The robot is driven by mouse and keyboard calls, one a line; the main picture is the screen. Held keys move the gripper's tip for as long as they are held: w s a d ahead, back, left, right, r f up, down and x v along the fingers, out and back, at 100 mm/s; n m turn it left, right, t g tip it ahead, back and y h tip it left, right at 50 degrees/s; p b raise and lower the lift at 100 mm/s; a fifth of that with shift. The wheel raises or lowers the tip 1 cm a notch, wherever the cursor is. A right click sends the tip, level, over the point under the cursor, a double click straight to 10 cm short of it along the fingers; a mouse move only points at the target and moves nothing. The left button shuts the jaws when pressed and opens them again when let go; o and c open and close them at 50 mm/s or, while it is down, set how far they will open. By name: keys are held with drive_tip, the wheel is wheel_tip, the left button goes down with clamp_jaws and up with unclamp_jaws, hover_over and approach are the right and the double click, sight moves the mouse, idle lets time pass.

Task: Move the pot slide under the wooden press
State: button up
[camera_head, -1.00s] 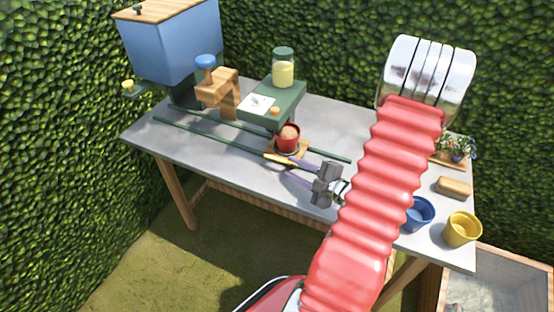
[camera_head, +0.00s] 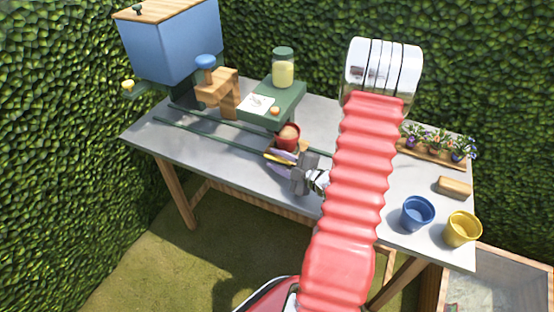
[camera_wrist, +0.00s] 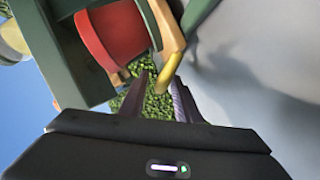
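The pot slide is a small wooden carriage (camera_head: 303,146) on green rails, bearing a red pot (camera_head: 288,137) filled with brown soil. The red pot also shows in the wrist view (camera_wrist: 112,35). A yellow handle (camera_head: 278,158) sticks out from the slide's front. The wooden press (camera_head: 222,90), with a blue knob on top, stands over the rails farther left; the pot is to its right. My gripper (camera_head: 284,165) is at the handle. In the wrist view my fingers (camera_wrist: 158,95) are apart, with the yellow handle's end (camera_wrist: 170,75) at the gap between their tips.
A green stand (camera_head: 270,108) with a jar (camera_head: 283,68) and white card rises close behind the pot. A blue hopper (camera_head: 175,45) stands at back left. Blue (camera_head: 417,214) and yellow pots (camera_head: 462,229), a wooden block and a flower tray stand at right. The table's front-left is clear.

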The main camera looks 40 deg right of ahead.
clamp_jaws()
idle(0.6)
